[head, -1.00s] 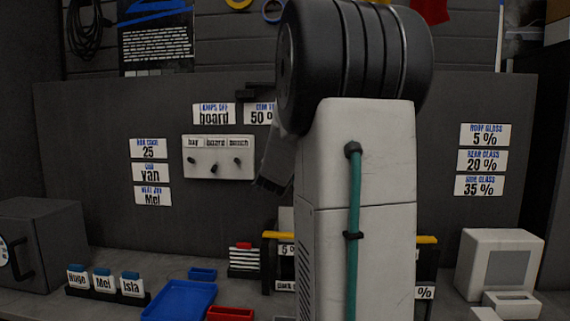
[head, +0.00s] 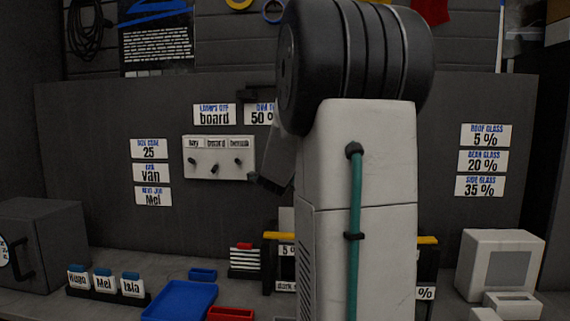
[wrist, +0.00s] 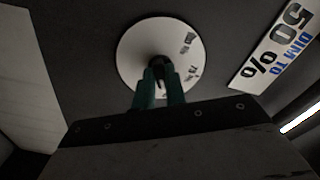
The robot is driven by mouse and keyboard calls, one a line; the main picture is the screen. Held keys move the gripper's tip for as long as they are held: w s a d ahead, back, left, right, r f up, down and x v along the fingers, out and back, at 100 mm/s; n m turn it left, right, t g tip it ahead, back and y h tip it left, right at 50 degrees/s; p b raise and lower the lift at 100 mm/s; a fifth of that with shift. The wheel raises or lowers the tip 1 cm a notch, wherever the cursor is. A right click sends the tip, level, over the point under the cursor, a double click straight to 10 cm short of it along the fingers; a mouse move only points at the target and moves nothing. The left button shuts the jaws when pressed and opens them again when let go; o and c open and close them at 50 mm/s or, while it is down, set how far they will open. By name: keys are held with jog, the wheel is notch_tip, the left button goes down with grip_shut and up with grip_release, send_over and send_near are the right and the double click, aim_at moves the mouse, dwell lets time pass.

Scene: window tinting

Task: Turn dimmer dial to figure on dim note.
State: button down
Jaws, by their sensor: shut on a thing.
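The dimmer dial (wrist: 130,52) is a round white disc on the dark wall in the wrist view, with small dark marks too blurred to read. My gripper (wrist: 160,76) has its green fingers shut on the dark knob (wrist: 159,62) at the disc's middle. The fingers hide part of the disc, and I cannot tell which figure the knob points to. The dim note (wrist: 276,44) beside it reads "DIM TO 50 %", turned nearly upside down there. It also shows partly in the head view (head: 261,115), cut off by my arm. The dial and fingertips are hidden behind my arm in the head view.
A switch panel (head: 219,170) with several small toggles is left of my wrist, below a "board" note (head: 214,115). Blue trays (head: 181,302), a red tray (head: 230,314) and name-labelled holders (head: 104,283) stand on the bench. A grey safe (head: 45,235) is at left.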

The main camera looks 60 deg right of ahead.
jog(key=c, duration=1.4)
grip_release()
jog(key=shift+c, duration=0.2)
jog(key=v, duration=0.7)
jog(key=shift+s+a, duration=0.15)
jog(key=shift+a, duration=0.2)
